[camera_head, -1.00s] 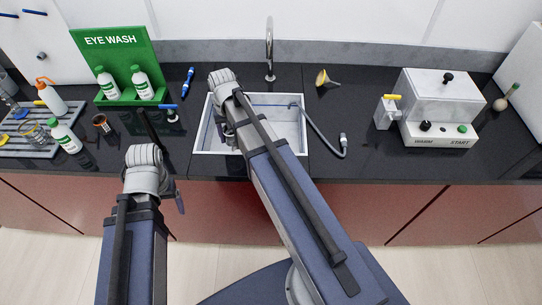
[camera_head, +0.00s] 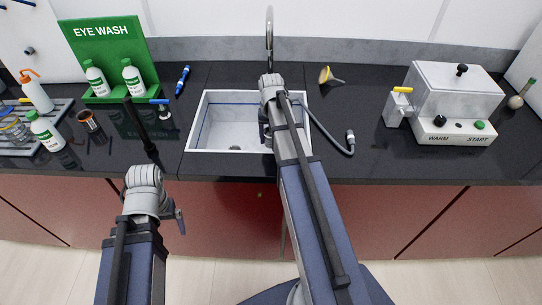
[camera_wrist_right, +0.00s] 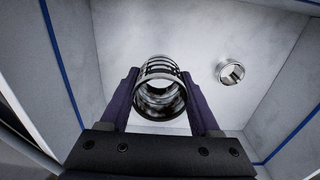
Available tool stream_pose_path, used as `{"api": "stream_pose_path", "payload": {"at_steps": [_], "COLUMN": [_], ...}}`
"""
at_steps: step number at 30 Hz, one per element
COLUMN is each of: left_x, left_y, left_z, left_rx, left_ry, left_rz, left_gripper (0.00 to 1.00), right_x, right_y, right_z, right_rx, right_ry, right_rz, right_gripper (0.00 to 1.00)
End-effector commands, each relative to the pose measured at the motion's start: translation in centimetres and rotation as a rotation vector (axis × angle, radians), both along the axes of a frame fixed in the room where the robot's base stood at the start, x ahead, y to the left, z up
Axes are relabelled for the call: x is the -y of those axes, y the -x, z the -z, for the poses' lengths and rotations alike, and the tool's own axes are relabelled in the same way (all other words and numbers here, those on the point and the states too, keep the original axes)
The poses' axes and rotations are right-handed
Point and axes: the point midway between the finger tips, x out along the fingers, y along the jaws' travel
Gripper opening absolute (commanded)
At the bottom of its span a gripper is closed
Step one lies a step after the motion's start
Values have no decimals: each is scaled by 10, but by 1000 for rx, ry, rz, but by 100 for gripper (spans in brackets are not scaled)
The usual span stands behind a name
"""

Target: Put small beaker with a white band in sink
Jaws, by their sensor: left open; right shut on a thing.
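A small clear beaker (camera_wrist_right: 160,92) with a light band and dark lines near its rim sits between the two purple fingers of my right gripper (camera_wrist_right: 160,76), which is shut on it. In the right wrist view the beaker is over the pale floor of the sink, beside the round drain (camera_wrist_right: 231,72). I cannot tell whether it touches the floor. In the head view the sink (camera_head: 218,118) is in the middle of the counter, and my right gripper (camera_head: 265,136) reaches into it, hiding the beaker. My left gripper (camera_head: 179,216) is open, low in front of the counter edge.
A faucet (camera_head: 269,38) stands behind the sink, and a grey hose (camera_head: 330,135) lies at its right. The green eye wash stand (camera_head: 108,55) and several bottles are at left.

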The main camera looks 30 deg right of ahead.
Motion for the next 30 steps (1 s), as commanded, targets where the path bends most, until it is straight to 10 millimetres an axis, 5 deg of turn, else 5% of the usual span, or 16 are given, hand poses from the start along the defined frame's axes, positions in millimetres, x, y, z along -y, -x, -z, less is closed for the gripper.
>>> {"api": "stream_pose_path", "payload": {"at_steps": [1, 6, 14, 24, 30], "left_x": [0, 0, 0, 0, 0], "left_y": [0, 0, 0, 0, 0], "left_z": [17, 40, 42, 78, 77], "left_rx": [0, 0, 0, 0, 0], "left_ry": [0, 0, 0, 0, 0], "left_rz": [0, 0, 0, 1, 1], "left_gripper": [93, 93, 93, 93, 93], "right_x": [0, 0, 0, 0, 0], "right_y": [0, 0, 0, 0, 0], "right_z": [17, 40, 42, 78, 77], "right_rx": [0, 0, 0, 0, 0], "right_ry": [0, 0, 0, 0, 0], "right_rz": [0, 0, 0, 0, 0], "right_gripper": [8, 8, 8, 8, 8]}}
